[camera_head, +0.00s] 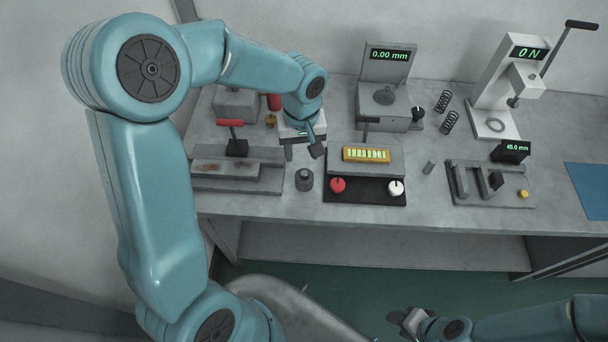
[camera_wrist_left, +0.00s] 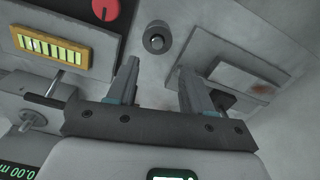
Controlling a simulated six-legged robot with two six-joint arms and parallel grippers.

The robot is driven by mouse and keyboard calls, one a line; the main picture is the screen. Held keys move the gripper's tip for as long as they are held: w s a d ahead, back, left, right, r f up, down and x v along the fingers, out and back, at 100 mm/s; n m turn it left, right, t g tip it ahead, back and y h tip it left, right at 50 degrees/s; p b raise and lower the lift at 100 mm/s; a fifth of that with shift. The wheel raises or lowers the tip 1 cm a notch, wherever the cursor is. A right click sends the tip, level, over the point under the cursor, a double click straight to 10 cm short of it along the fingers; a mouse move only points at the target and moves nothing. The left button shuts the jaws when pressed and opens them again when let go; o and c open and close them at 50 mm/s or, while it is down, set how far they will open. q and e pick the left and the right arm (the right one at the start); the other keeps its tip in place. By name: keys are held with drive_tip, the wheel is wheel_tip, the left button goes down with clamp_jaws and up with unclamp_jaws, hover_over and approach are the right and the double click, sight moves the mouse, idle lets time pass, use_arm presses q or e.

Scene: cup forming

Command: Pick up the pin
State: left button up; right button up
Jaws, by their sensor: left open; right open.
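A short dark grey round piece (camera_head: 304,180) with a narrower top stands on the bench; it also shows in the left wrist view (camera_wrist_left: 157,37), beyond the fingertips. A small light grey cylinder (camera_head: 430,166) stands upright farther right. I cannot tell for sure which of these is the pin. My left gripper (camera_head: 303,150) is open and empty above the bench, just behind the dark round piece. In the left wrist view its two fingers (camera_wrist_left: 160,66) are apart with nothing between them. My right gripper (camera_head: 403,317) is open and empty, low in front of the bench.
A panel with a yellow display (camera_head: 366,154), a red knob (camera_head: 338,185) and a white knob (camera_head: 396,187) is right of the left gripper. A fixture with a red handle (camera_head: 230,123) is left. A gauge (camera_head: 388,55), springs (camera_head: 443,101) and a lever press (camera_head: 510,80) stand behind.

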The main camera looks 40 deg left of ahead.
sight(304, 173)
use_arm(q)
drive_tip(key=shift+d+f, duration=0.1)
drive_tip(key=shift+f, duration=0.45)
drive_tip(key=shift+s+d+f, duration=0.15)
drive_tip(key=shift+s+f, duration=0.05)
drive_tip(key=shift+f, duration=0.35)
drive_tip(key=f, duration=0.3)
drive_tip(key=f+p, duration=0.1)
drive_tip(key=shift+w+d+f, duration=0.2)
drive_tip(key=shift+w, duration=0.05)
drive_tip(key=shift+s, duration=0.15)
clamp_jaws()
